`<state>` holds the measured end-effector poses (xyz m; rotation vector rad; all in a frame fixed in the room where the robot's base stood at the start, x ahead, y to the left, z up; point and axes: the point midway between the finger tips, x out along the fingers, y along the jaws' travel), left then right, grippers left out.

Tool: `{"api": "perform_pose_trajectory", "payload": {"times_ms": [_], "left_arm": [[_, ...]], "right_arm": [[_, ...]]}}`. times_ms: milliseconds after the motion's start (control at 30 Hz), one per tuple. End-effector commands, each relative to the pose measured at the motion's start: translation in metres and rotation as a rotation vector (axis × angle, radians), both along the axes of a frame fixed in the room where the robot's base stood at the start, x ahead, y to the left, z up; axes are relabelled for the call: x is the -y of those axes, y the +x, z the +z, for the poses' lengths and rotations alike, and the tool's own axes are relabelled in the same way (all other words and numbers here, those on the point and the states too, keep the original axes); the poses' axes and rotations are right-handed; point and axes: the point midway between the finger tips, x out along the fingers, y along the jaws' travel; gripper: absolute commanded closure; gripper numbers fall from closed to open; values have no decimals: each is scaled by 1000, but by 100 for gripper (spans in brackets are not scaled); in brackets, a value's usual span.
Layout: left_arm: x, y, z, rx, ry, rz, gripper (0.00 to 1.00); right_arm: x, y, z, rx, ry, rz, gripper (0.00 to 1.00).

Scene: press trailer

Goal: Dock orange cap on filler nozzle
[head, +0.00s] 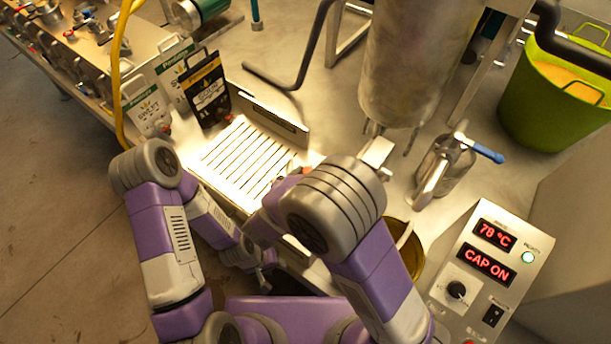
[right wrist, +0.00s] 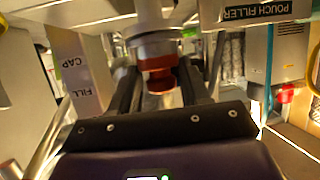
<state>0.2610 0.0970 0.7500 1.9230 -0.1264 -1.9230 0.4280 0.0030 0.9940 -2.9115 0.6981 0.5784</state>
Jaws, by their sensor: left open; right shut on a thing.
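The orange cap (right wrist: 157,65) shows in the right wrist view, upright between the two dark fingers of my right gripper (right wrist: 159,80), which is shut on it. The grey filler nozzle (right wrist: 151,14) is straight above, and the cap's top appears to meet its lower end. I cannot tell how far the cap is seated. In the head view my right arm hides the right gripper and most of the cap. My left gripper (head: 263,281) is open and empty, low at the front, apart from the nozzle and cap.
A control box (head: 490,265) reads "78 °C" and "CAP ON". A steel tank (head: 405,65) hangs above the bench. A slotted tray (head: 243,160) and several pouches (head: 207,92) are left of it. A green tub (head: 545,115) stands right. A blue-handled valve (head: 484,149) sticks out nearby.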

Motion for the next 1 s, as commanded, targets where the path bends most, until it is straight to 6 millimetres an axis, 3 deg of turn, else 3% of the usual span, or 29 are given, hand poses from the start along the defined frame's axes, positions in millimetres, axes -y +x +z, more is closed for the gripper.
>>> {"api": "perform_pose_trajectory", "payload": {"times_ms": [133, 167, 233, 567, 1000], "left_arm": [[0, 0, -2, 0, 0, 0, 57], [0, 0, -2, 0, 0, 0, 57], [0, 0, -2, 0, 0, 0, 57], [0, 0, 0, 0, 0, 0, 57], [0, 0, 21, 0, 0, 0, 57]], "right_arm": [[0, 0, -3, 1, 0, 0, 88], [0, 0, -3, 1, 0, 0, 52], [0, 0, -3, 1, 0, 0, 43], [-1, -2, -2, -1, 0, 1, 43], [-16, -30, 13, -1, -1, 2, 43]]}}
